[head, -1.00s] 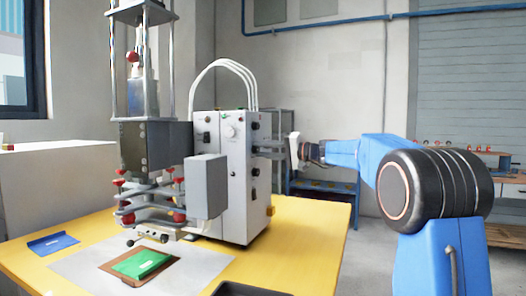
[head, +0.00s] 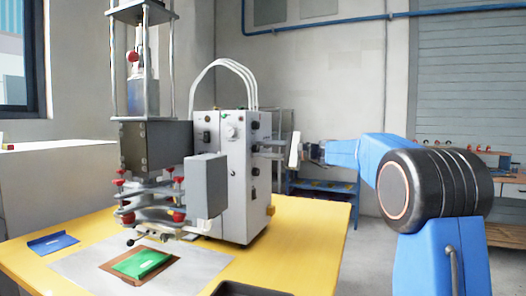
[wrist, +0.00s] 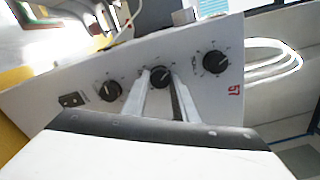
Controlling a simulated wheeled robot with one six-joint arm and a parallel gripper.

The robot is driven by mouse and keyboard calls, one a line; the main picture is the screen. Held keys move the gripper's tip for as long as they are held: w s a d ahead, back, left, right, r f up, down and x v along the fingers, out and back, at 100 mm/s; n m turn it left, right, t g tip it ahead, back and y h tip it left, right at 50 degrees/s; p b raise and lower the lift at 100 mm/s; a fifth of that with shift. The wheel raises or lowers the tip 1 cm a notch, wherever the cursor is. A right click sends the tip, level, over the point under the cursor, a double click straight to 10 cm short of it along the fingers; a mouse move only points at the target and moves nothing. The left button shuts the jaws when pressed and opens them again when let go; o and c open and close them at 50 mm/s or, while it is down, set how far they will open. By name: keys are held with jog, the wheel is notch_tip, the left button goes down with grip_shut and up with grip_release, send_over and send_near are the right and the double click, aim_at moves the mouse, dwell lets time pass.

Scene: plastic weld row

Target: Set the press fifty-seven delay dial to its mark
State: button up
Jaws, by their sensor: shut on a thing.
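The panel carries three black dials in a row. My gripper (wrist: 160,78) has its fingers on either side of the middle dial (wrist: 160,73) and is shut on it. The fingers partly cover this dial, and its pointer and mark are too small to read. The other dials, one left (wrist: 110,91) and one right (wrist: 215,62), stand free. In the head view my gripper (head: 268,151) reaches the panel from the right.
A black switch (wrist: 71,100) sits at the panel's left end in the wrist view. The press column (head: 150,145) stands left of the box. A green piece (head: 140,263) and a blue piece (head: 52,243) lie on the table. Open floor lies right of the table.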

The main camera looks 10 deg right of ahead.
jog(key=shift+f+m, duration=0.1)
jog(key=shift+m, duration=0.3)
jog(key=o, duration=1)
jog(key=shift+d, duration=0.1)
jog(key=shift+o, duration=0.2)
jog(key=v, duration=1.7)
jog(key=shift+d, duration=0.15)
jog(key=shift+s, duration=0.15)
